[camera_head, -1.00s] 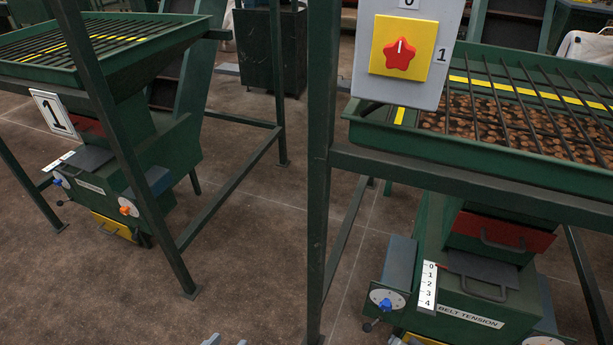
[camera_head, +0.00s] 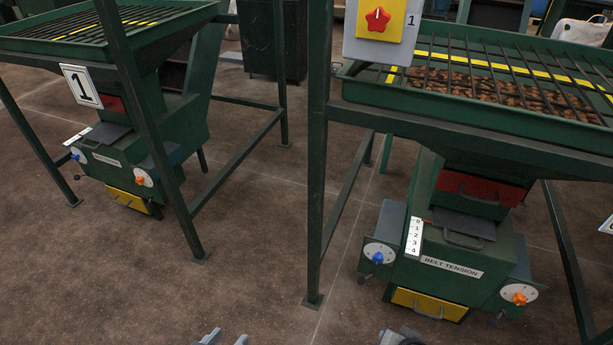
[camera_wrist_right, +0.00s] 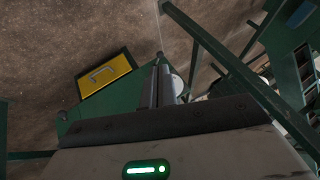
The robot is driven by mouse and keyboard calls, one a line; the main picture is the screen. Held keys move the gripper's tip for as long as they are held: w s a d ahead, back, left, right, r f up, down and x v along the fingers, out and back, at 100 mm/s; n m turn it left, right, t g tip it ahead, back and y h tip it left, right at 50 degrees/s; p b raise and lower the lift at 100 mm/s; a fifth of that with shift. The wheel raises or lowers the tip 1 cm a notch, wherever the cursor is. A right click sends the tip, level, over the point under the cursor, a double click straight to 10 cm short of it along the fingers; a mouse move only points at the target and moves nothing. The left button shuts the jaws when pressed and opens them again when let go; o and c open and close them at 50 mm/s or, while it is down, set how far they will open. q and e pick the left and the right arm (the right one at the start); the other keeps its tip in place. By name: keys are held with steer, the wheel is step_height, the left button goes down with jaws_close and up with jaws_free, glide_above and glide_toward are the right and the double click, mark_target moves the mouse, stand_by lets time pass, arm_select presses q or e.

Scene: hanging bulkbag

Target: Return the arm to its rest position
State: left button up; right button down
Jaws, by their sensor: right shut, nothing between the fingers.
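My left gripper (camera_head: 224,339) shows only its two grey fingertips at the bottom edge of the head view, apart with nothing seen between them. My right gripper (camera_head: 402,338) shows only as a small grey part at the bottom edge, in front of the right machine. In the right wrist view its fingers (camera_wrist_right: 161,84) are together and empty. They point towards the green machine with the yellow drawer (camera_wrist_right: 104,74), without visibly holding anything. The rest of both arms is out of the head view.
The right green machine (camera_head: 440,245) has a blue knob, an orange knob and a grated hopper (camera_head: 500,75) with brown lumps. A post (camera_head: 317,180) stands at its left, with a red star switch (camera_head: 377,19) above. A similar machine (camera_head: 130,150) stands left. Floor between is clear.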

steer(key=s+r+n+g+h, duration=0.1)
steer(key=s+r+n, duration=0.1)
steer(key=s+r, duration=0.5)
steer(key=s+r+n+g, duration=0.1)
steer(key=s+r+n, duration=0.2)
steer(key=r, duration=0.8)
steer(key=s+r+n+g+h, duration=0.1)
steer(key=s+r+n+g, duration=0.1)
steer(key=s+r, duration=0.5)
steer(key=w+a+f+t+y, duration=0.2)
steer(key=w+a+t+y, duration=0.1)
steer(key=w+a+t, duration=0.2)
steer(key=shift+w+a+f+t, duration=0.2)
steer(key=shift+w+a+t, duration=0.2)
steer(key=shift+w+t, duration=1.05)
steer(key=shift+w, duration=0.1)
